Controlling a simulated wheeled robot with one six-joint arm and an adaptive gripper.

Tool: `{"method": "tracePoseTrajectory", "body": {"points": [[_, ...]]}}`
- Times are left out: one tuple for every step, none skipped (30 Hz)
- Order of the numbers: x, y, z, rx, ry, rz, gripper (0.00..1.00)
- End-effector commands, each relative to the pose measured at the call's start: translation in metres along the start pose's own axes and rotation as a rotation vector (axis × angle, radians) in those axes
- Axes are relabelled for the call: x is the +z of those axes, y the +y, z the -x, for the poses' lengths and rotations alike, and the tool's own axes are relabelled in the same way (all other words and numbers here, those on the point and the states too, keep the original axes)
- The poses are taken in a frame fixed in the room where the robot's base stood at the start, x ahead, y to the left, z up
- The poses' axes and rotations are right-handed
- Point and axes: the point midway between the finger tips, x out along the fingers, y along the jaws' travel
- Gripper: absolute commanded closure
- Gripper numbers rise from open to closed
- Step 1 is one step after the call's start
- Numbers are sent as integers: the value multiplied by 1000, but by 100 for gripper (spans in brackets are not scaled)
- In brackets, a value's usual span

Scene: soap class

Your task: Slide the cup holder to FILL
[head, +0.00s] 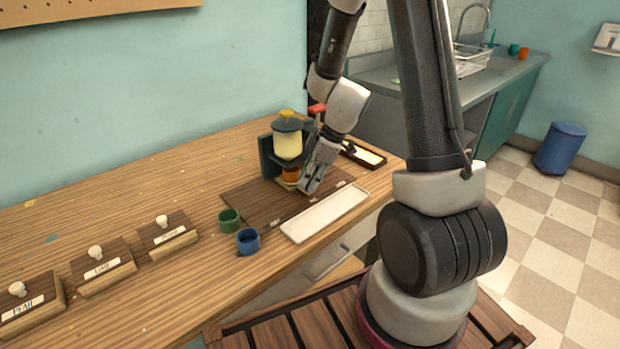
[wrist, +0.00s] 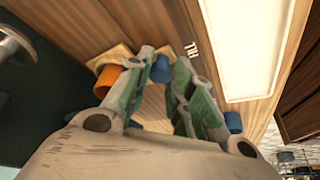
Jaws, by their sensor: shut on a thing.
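The light wooden cup holder (head: 284,185) sits at the dispenser's foot on the dark board, with an orange cup (head: 290,174) on it. In the wrist view the holder (wrist: 112,57) shows as pale wood beside and between my fingers, and the orange cup (wrist: 107,80) is left of them. My gripper (head: 307,185) points down at the holder's front right and is shut on it; the exact grip is partly hidden by my fingers (wrist: 172,88). The board (head: 250,205) carries small white labels, too small to read in the head view; lettering in the wrist view is partly cut off.
The dispenser (head: 287,140) with a yellowish tank stands behind the holder. A white tray (head: 325,213) lies in front of the board. A green cup (head: 229,220) and a blue cup (head: 248,241) stand at left front. Several knobbed blocks (head: 168,235) line the table's left.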

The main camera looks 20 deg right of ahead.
Motion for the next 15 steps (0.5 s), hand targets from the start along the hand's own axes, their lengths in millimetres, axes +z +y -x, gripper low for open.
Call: {"method": "tracePoseTrajectory", "body": {"points": [[-1,-1,0,0,0,1,100],[-2,-2,-1,0,0,1,100],[-5,-4,-2,-1,0,2,100],[-6,-6,-2,0,0,2,100],[-7,-7,-2,0,0,2,100],[-6,-6,-2,1,0,1,100],[-6,-6,-2,1,0,0,100],[-6,-6,-2,1,0,0,100],[-6,-6,-2,1,0,0,100],[-6,-6,-2,1,0,0,100],[-6,-6,-2,1,0,0,100],[-6,-6,-2,1,0,0,70],[-6,-6,-2,1,0,0,69],[-6,-6,-2,1,0,0,69],[-6,-6,-2,1,0,0,69]]}}
